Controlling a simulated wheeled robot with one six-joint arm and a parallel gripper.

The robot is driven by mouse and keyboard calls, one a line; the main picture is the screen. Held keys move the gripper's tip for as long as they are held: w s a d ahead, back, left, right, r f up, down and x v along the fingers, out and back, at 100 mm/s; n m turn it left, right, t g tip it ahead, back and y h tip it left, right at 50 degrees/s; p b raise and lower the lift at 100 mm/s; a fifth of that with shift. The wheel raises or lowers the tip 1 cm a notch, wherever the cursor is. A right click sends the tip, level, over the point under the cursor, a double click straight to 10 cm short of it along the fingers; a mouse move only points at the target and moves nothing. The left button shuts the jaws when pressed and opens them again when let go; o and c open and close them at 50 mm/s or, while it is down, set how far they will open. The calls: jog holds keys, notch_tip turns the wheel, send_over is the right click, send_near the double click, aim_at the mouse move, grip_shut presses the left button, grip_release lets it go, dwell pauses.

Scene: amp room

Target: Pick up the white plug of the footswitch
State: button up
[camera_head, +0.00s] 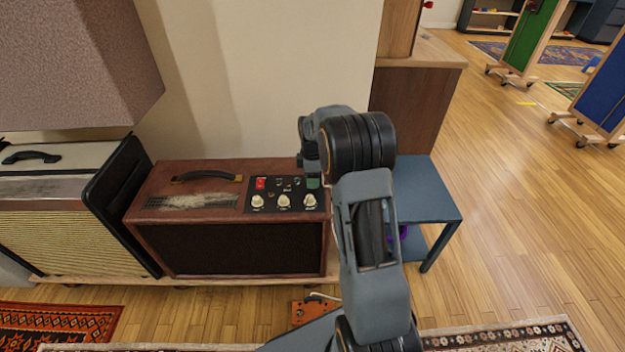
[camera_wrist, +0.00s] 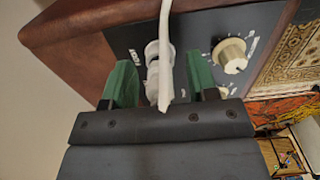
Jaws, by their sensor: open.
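The white plug (camera_wrist: 153,72) shows in the wrist view at the amp's black control panel, with its white cable (camera_wrist: 166,30) running across the picture in front of it. My gripper (camera_wrist: 160,82) is open, with one green fingertip on each side of the plug. I cannot tell whether either fingertip touches it. In the head view my gripper (camera_head: 313,182) is at the right end of the amp's panel, and the plug is hidden there. An orange footswitch box (camera_head: 307,311) lies on the floor in front of the amp, partly hidden by my arm, with white cable beside it.
The brown amp (camera_head: 235,250) has cream knobs (camera_head: 283,201), a red switch (camera_head: 261,183) and a top handle (camera_head: 206,177). A second amp (camera_head: 60,230) stands at left. A blue-grey low table (camera_head: 430,190) stands at right. Wooden floor is open farther right.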

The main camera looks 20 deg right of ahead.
grip_shut()
dwell(0.5)
jog(key=shift+r, duration=0.15)
